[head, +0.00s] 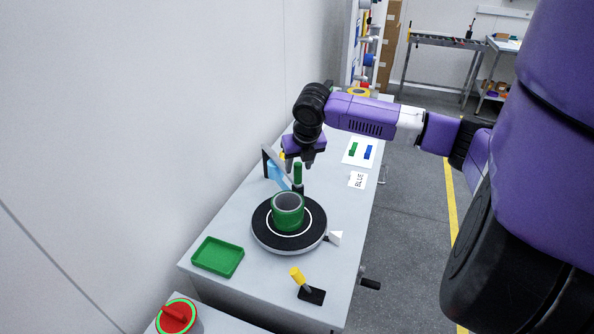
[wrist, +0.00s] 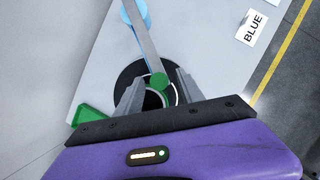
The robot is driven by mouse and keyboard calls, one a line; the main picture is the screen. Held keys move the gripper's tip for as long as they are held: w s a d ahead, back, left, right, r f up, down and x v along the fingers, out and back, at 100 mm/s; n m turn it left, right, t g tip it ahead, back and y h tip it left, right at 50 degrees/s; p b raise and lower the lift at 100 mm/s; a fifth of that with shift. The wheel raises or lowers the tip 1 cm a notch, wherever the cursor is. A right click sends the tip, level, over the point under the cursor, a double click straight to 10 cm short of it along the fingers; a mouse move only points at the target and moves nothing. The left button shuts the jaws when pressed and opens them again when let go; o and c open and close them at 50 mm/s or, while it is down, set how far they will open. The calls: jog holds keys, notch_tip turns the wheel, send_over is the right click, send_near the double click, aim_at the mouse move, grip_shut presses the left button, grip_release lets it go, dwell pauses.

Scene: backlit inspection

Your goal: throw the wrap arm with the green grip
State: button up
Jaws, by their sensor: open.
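The wrap arm (head: 279,172) is a grey bar with a light-blue part, and it reaches toward a turntable (head: 260,232). Its upright green grip (head: 298,173) stands at its near end. In the wrist view the green grip (wrist: 159,80) shows from above as a round end, at the tip of the grey bar (wrist: 146,45). A green roll with a grey inside (head: 288,213) stands on the black turntable. My gripper (head: 307,166) points down above the grip, its fingers open. In the wrist view the grip lies between my two fingers (wrist: 158,88); I cannot tell whether they touch it.
A green tray (head: 218,256) lies front left and a yellow-handled lever (head: 297,275) front right. A red knob (head: 177,315) is at the near left. A BLUE card (head: 357,180) and a white sheet with green and blue pieces (head: 360,153) lie behind. A wall runs along the left.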

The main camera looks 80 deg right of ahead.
jog(key=shift+x, duration=2.1)
jog(key=shift+c, duration=0.5)
grip_shut()
jog(key=shift+r, duration=0.1)
